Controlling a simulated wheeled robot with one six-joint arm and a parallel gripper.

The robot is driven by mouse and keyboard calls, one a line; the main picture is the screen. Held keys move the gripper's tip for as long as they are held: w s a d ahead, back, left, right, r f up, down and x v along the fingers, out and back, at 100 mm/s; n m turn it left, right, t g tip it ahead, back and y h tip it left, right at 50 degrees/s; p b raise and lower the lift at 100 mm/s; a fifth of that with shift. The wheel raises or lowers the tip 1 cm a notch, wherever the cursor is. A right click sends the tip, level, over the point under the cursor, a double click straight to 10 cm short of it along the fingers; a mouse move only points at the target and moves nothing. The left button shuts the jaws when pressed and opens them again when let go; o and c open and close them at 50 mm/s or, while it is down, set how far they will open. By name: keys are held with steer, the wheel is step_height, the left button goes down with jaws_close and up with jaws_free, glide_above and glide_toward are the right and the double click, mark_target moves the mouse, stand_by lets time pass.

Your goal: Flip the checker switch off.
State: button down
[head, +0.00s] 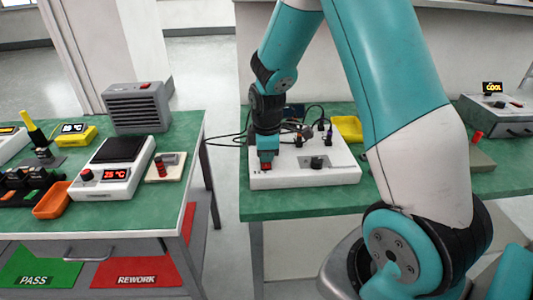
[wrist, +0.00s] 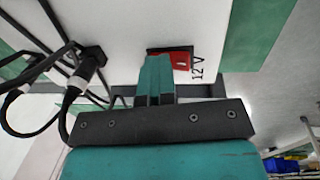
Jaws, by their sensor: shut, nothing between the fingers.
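The checker is a white box (head: 335,175) on the right green bench in the head view. Its white top (wrist: 125,22) fills the upper middle of the wrist view. A red rocker switch (wrist: 183,62) sits in a dark frame beside a "12 V" label. The switch also shows at the box's front left in the head view (head: 266,167). My gripper (head: 266,157) points down over this switch. Its shut, empty fingers (wrist: 158,75) cover part of the switch in the wrist view. I cannot tell whether they touch it or which way it is tipped.
Black cables (wrist: 85,75) with plugs rise from the checker beside my gripper. A black knob (head: 317,162) stands on its top. A yellow tray (head: 348,127) lies behind it. A gap separates this bench from the left bench, which holds a grey heater-like box (head: 138,106).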

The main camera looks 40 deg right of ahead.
mark_target(267, 165)
steer(key=shift+s+a+f, duration=0.15)
steer(key=shift+s+a, duration=0.3)
steer(key=shift+s, duration=0.3)
step_height(267, 165, up, 14)
steer(key=s+p, duration=0.1)
steer(key=p, duration=0.3)
steer(key=shift+a, duration=0.45)
steer(key=shift+s, duration=0.1)
steer(key=shift+w+d+r+b, duration=0.25)
steer(key=shift+w+d+b, duration=0.3)
steer(key=shift+b, duration=0.65)
